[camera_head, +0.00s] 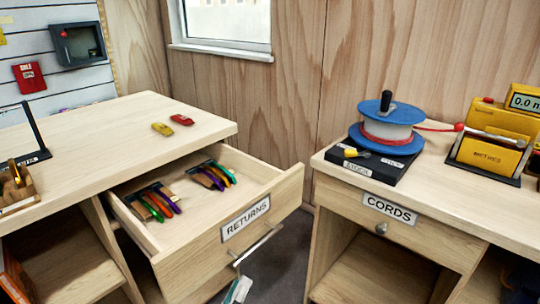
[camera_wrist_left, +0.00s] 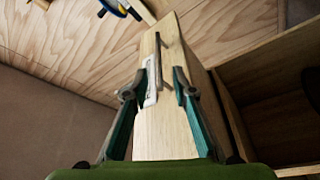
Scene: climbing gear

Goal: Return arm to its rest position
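My left gripper (camera_head: 238,290) shows only as a small teal and grey piece at the bottom edge of the head view, just below the handle of the RETURNS drawer. In the left wrist view the left gripper (camera_wrist_left: 155,88) has its two teal fingers spread apart, with nothing held between them. The drawer's wooden front (camera_wrist_left: 165,135) and its bar handle (camera_wrist_left: 164,55) appear beyond the fingers, apart from them. The RETURNS drawer (camera_head: 180,258) is pulled open, and its handle (camera_head: 258,246) is free. My right gripper is in neither view.
The open drawer holds several colored pieces of gear (camera_head: 155,203). Two small items, red (camera_head: 182,119) and yellow (camera_head: 162,129), lie on the left desk (camera_head: 95,140). The CORDS desk (camera_head: 460,205) stands right with a cord spool (camera_head: 387,125). A floor gap separates the desks.

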